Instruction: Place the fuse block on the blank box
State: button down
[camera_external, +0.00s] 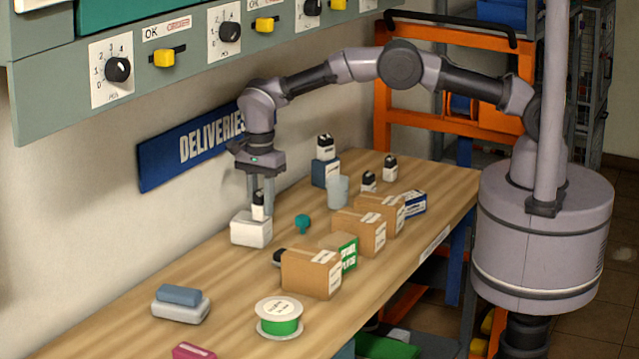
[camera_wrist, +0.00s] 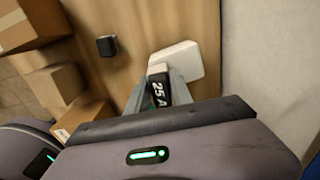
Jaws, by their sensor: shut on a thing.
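The blank box (camera_external: 250,232) is a plain white box near the wall side of the bench; it also shows in the wrist view (camera_wrist: 184,58). My gripper (camera_external: 262,200) points down over it, shut on a fuse block (camera_external: 258,208), white with a black part. The fuse block's "25 A" label shows in the wrist view (camera_wrist: 160,90). The block looks upright, its lower end at the box's top; I cannot tell whether they touch. Other black-and-white fuse blocks stand farther back: one on a blue box (camera_external: 325,172), two on the bench (camera_external: 369,181) (camera_external: 390,168).
Cardboard boxes (camera_external: 312,274) (camera_external: 358,232) line the bench's front side. A small teal thing (camera_external: 302,222) and a grey cup (camera_external: 338,191) stand near the middle. A green spool (camera_external: 280,318) and a grey-blue stack (camera_external: 181,303) are nearer the camera. The switch panel (camera_external: 190,55) overhangs the wall.

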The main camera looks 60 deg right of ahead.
aim_at(261, 193)
jog(key=c, duration=1.1)
grip_release()
jog(key=shift+f, duration=0.15)
jog(key=shift+c, duration=0.2)
notch_tip(261, 193, up, 6)
jog(key=shift+r+p, duration=0.1)
jog(key=shift+p, duration=0.7)
